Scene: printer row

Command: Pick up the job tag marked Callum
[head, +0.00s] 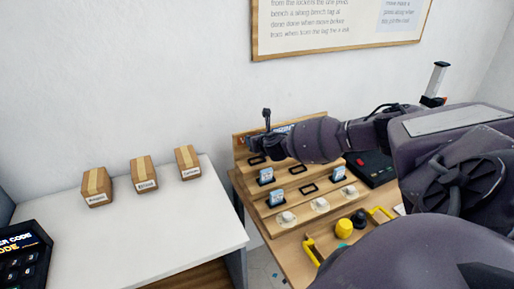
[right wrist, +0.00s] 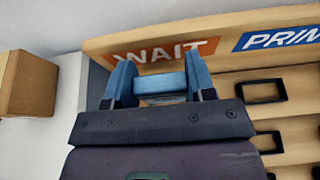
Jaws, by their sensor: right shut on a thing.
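A stepped wooden rack (head: 247,186) stands on the wooden bench in the head view, with blue-and-white job tags on its steps: one (head: 266,176) at left, one (head: 277,198) lower, and one (head: 339,173) at right. Their names are too small to read. My right gripper (head: 264,148) is at the rack's upper left. In the right wrist view its blue fingers (right wrist: 160,85) are shut on a blue tag (right wrist: 172,81), in front of the rack's "WAIT" sign (right wrist: 160,54). The held tag's name is hidden. My left gripper is not in view.
Three cardboard boxes (head: 145,175) with small labels stand on a white table (head: 150,235) at left. A keypad device (head: 25,255) is at the lower left. White round pieces (head: 320,205), a yellow knob (head: 344,228) and yellow handles (head: 311,250) are near the rack's front.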

